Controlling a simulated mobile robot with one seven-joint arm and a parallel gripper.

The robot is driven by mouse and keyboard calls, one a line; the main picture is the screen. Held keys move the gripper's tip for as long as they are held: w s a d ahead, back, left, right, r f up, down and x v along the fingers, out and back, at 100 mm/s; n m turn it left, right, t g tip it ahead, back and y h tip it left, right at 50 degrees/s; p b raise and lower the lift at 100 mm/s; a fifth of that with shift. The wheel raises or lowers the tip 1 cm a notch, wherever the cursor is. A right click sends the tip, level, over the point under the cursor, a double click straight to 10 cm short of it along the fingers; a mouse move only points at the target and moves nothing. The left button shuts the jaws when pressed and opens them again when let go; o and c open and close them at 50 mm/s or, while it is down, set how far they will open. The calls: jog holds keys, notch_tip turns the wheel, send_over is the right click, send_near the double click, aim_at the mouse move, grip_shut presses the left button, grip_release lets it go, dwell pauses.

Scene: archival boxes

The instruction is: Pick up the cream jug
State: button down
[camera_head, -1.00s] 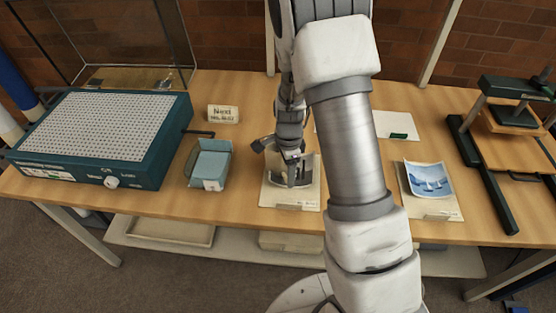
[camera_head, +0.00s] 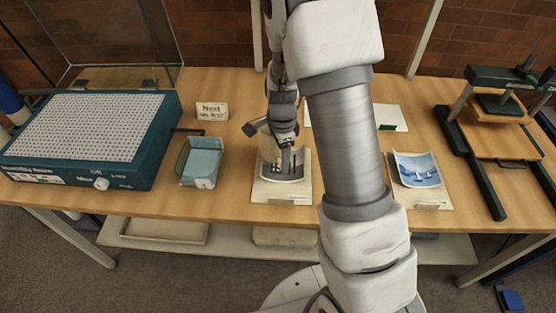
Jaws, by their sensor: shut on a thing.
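The cream jug (camera_head: 267,149) appears as a cream shape with a dark grey lower band, mostly hidden behind my gripper. I cannot tell whether it is a solid jug or a picture of one. My gripper (camera_head: 284,160) points down in front of it and is shut on it. It is over a pale card (camera_head: 281,192) near the table's front edge. I cannot tell whether its lower edge still touches the card.
A teal perforated-top unit (camera_head: 86,138) and a blue-grey tray (camera_head: 184,164) stand left. A curled sailboat picture (camera_head: 417,170) lies right on another card (camera_head: 437,199). A dark green press (camera_head: 480,165) stands far right. A "Next" sign (camera_head: 212,111) stands behind the tray.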

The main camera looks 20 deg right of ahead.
jog(key=s+d+r, duration=0.6)
jog(key=s+d, duration=0.1)
jog(key=d, duration=0.1)
jog(key=shift+d+r, duration=0.15)
jog(key=shift+r, duration=0.05)
dwell(0.3)
dwell(3.1)
